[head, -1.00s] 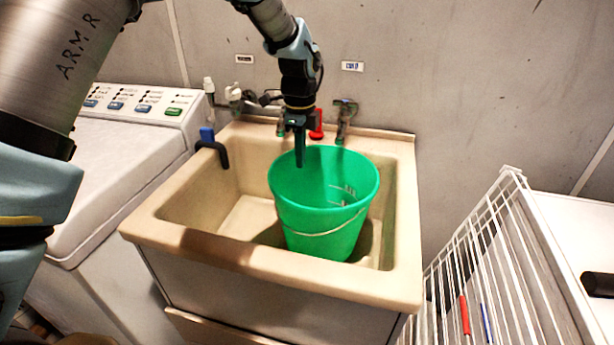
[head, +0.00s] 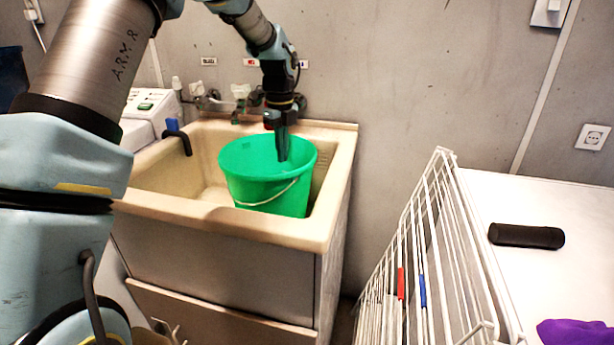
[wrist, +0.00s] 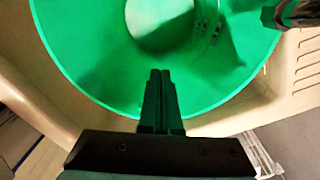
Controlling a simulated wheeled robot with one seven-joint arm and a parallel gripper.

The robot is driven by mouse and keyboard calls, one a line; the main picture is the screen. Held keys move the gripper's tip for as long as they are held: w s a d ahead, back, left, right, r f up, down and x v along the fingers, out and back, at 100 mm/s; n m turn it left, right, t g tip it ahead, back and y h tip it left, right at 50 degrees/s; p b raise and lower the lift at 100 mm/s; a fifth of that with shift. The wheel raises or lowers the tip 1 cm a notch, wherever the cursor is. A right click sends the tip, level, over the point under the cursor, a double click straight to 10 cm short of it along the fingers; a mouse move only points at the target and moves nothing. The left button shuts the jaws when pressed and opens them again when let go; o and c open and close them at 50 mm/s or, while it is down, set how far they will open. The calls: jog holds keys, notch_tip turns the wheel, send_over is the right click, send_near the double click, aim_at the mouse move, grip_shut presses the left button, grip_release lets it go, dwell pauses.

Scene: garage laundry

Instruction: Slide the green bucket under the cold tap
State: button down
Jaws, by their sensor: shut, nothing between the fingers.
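The green bucket (head: 262,190) stands upright in the right part of the beige sink (head: 222,222), its wire handle hanging on the near side. It fills much of the wrist view (wrist: 80,60), its inside empty-looking. My gripper (head: 283,158) is shut and empty, pointing down with its fingertips inside the bucket's opening. In the wrist view the closed fingers (wrist: 160,76) cross the rim. The cold tap is mostly hidden behind my gripper in the head view, below a partly covered blue label (head: 303,64). A dark tap spout (wrist: 288,12) shows beside the rim in the wrist view.
Another tap (head: 240,95) stands on the wall to the left, under a red label (head: 251,62). A blue-and-black clamp (head: 176,138) grips the sink's left rim. A white wire rack (head: 420,240) stands right of the sink. A washing machine (head: 140,115) stands at left.

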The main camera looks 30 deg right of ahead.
aim_at(300, 190)
jog(key=s+f+p, duration=0.1)
jog(key=f, duration=0.2)
jog(key=s+f+p, duration=0.1)
jog(key=f, duration=0.1)
jog(key=s+d+f+p, duration=0.1)
jog(key=f, duration=0.2)
jog(key=shift+f, duration=0.35)
jog(key=shift+s+d+f, duration=0.1)
jog(key=shift+s+f, duration=0.05)
jog(key=shift+s, duration=0.3)
jog(key=shift+s+d, duration=0.2)
jog(key=shift+s, duration=0.35)
jog(key=shift+s+d, duration=0.15)
jog(key=shift+s, duration=0.4)
jog(key=shift+w, duration=0.1)
